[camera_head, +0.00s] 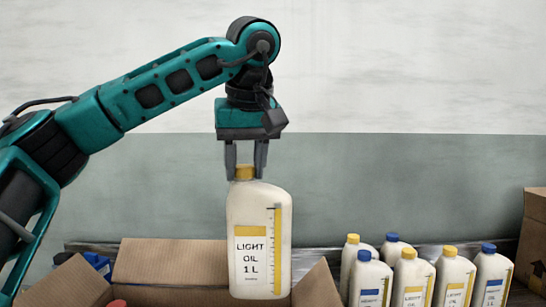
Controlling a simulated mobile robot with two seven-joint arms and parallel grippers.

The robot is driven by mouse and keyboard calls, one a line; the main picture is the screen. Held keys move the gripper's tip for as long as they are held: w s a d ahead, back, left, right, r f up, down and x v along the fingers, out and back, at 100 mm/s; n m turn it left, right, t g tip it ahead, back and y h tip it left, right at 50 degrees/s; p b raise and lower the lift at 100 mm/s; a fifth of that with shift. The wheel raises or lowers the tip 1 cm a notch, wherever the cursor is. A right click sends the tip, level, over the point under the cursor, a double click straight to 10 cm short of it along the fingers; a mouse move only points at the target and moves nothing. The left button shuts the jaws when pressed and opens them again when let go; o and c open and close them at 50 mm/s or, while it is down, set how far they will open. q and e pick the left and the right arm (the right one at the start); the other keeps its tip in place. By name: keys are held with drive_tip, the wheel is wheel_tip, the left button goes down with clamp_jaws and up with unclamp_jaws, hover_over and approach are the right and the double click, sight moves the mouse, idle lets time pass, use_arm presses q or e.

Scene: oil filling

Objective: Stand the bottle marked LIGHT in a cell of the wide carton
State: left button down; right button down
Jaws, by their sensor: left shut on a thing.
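The bottle marked LIGHT (259,242) is cream-white with a yellow cap and a label reading LIGHT OIL 1 L. It hangs upright in the head view, its lower end in front of or over the open cardboard carton (172,262). My left gripper (246,172) points down and is shut on the bottle at its yellow cap. The carton's flaps stand open, and its cells are hidden from this angle. I cannot tell whether the bottle's base is inside the carton. My right gripper is not in view.
Several white bottles (408,276) with yellow or blue caps stand at the right. A closed-looking brown box (534,240) stands at the far right edge. A red cap (117,303) and a blue object (98,262) show at the lower left. The space above is clear.

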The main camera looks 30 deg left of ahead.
use_arm(q)
drive_tip(key=shift+f, duration=0.9)
hover_over(246, 254)
drive_tip(key=w+a, duration=0.1)
drive_tip(key=f, duration=0.7)
drive_tip(key=shift+w+f+b, duration=0.1)
drive_tip(key=shift+w+b, duration=0.1)
drive_tip(key=shift+b, duration=0.1)
wheel_tip(246, 254, down, 3)
drive_tip(key=b, duration=0.3)
drive_tip(key=shift+f+b, duration=0.1)
drive_tip(key=shift+b, duration=0.2)
drive_tip(key=shift+f+b, duration=0.8)
drive_tip(key=shift+f, duration=1.15)
